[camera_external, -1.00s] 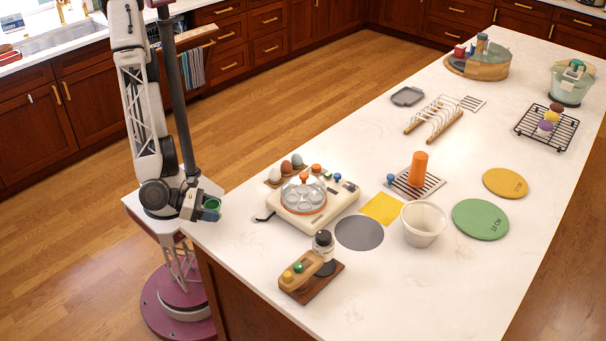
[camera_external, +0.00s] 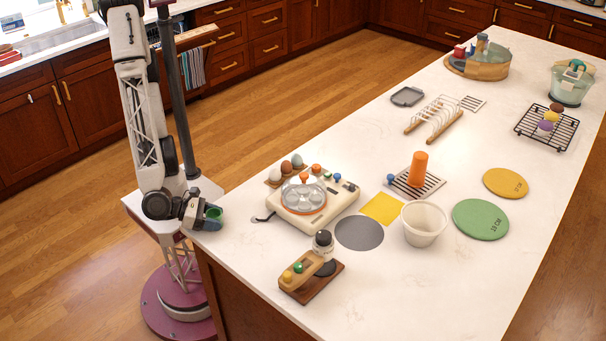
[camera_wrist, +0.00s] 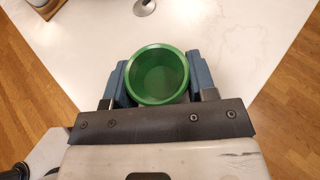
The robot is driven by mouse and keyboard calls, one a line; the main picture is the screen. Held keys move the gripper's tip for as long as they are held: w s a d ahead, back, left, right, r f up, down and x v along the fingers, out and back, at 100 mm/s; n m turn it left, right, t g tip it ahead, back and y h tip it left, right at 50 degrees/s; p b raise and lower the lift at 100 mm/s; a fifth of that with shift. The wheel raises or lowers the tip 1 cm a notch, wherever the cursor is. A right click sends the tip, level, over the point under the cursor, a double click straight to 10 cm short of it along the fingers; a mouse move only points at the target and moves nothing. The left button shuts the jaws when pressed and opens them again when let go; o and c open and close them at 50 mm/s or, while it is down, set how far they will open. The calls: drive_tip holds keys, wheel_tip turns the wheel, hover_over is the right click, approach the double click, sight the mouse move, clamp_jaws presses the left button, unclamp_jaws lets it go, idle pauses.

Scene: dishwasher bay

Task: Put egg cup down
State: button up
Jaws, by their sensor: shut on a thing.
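The egg cup (camera_wrist: 157,75) is green, round and hollow. In the wrist view it sits upright between the two blue-grey fingers of my gripper (camera_wrist: 158,82), with its open mouth toward the camera. My gripper is shut on it. In the external view my gripper (camera_external: 211,215) is at the near left corner of the white counter (camera_external: 350,285), and the green egg cup (camera_external: 214,211) shows small between the fingers. I cannot tell whether the cup's base touches the counter.
An egg cooker (camera_external: 318,203) stands to the right of my gripper, with eggs in a wooden holder (camera_external: 272,183) behind it. A wooden stand (camera_external: 310,285) with a bottle is nearer the front. A grey disc (camera_external: 359,233), yellow square (camera_external: 382,209) and white bowl (camera_external: 424,225) lie further right.

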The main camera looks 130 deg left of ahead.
drive_tip(key=o, duration=0.9)
drive_tip(key=shift+f, duration=0.1)
drive_tip(key=shift+o, duration=0.2)
drive_tip(key=shift+r, duration=0.2)
drive_tip(key=shift+v, duration=2.4)
wheel_tip(320, 180, up, 7)
drive_tip(key=shift+s, duration=0.1)
